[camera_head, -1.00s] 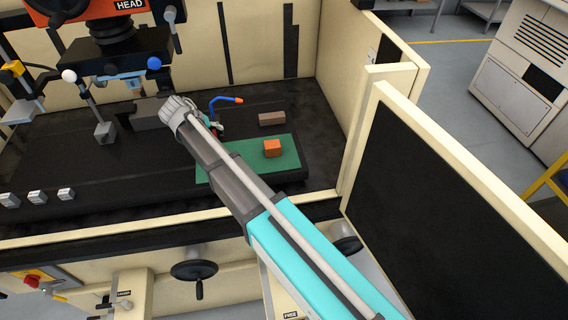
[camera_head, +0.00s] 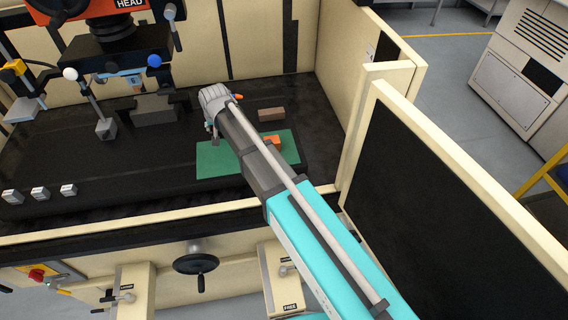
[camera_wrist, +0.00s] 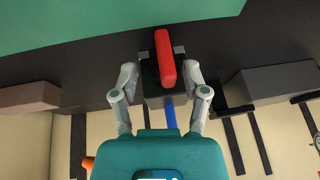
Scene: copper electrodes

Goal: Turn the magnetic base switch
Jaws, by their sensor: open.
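The magnetic base (camera_wrist: 165,101) is a dark block in the wrist view, with a red switch lever (camera_wrist: 165,58) on it and a blue rod (camera_wrist: 170,117) beside it. My gripper (camera_wrist: 163,51) is open, with one finger on each side of the lever. I cannot tell whether either fingertip touches the lever. In the head view, my gripper (camera_head: 210,130) is low over the dark table near the green mat. There, my wrist hides the base and lever; only an orange tip (camera_head: 238,97) shows behind it.
The green mat (camera_head: 215,162) bears an orange block (camera_head: 273,140), partly hidden by my arm. A brown block (camera_head: 271,114) lies behind it. A grey vise (camera_head: 153,112) stands left of my wrist. The machine's cream wall (camera_head: 355,150) and open door stand to the right.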

